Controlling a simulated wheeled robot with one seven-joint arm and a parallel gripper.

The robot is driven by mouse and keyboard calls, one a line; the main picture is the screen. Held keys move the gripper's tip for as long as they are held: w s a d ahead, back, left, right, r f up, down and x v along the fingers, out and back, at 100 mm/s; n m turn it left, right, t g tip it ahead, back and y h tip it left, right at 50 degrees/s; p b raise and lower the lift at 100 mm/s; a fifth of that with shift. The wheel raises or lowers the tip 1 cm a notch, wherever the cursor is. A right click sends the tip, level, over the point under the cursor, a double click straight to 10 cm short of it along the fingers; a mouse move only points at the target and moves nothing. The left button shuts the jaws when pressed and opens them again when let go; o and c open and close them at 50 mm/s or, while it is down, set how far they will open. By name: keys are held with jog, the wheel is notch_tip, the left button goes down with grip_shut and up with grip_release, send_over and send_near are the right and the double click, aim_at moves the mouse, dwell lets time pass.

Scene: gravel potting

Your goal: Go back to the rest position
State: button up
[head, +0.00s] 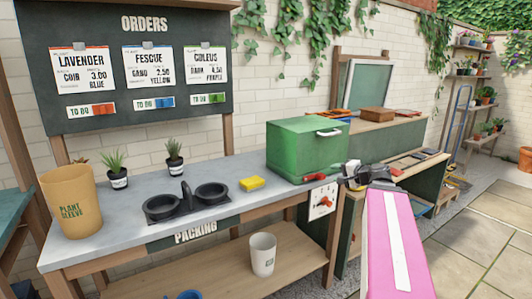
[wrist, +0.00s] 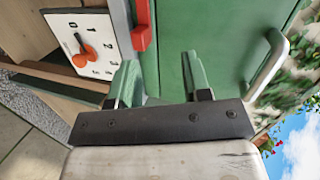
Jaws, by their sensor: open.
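My gripper (head: 362,176) is at the end of my pink arm, near the right front corner of the packing table (head: 222,226). In the wrist view my gripper (wrist: 160,75) has its two green fingers apart, with nothing visible between them. The green box (head: 305,149) with a white handle stands on the table just behind and left of the gripper. Its green face (wrist: 240,45) fills much of the wrist view behind the fingers; whether they touch it, I cannot tell.
A white dial plate (head: 322,200) with an orange knob is on the table's front right. A yellow sponge (head: 252,183), black double pot holder (head: 186,200), two potted plants and a plant sleeve bin (head: 70,202) stand on the table. A white pot (head: 263,254) is on the lower shelf. Paving right is clear.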

jog(key=s+a+f+n+g+h, duration=0.3)
jog(key=s+f+g, duration=0.1)
jog(key=f, duration=0.6)
jog(key=s+a+f+n+g+h, duration=0.3)
jog(key=s+a+f+g, duration=0.1)
jog(key=f, duration=0.7)
jog(key=s+a+f+n+g+h, duration=0.3)
jog(key=s+a+f, duration=0.1)
jog(key=f, duration=0.6)
jog(key=shift+s+f+g, duration=0.3)
jog(key=shift+s+g, duration=0.05)
jog(key=shift+g, duration=0.05)
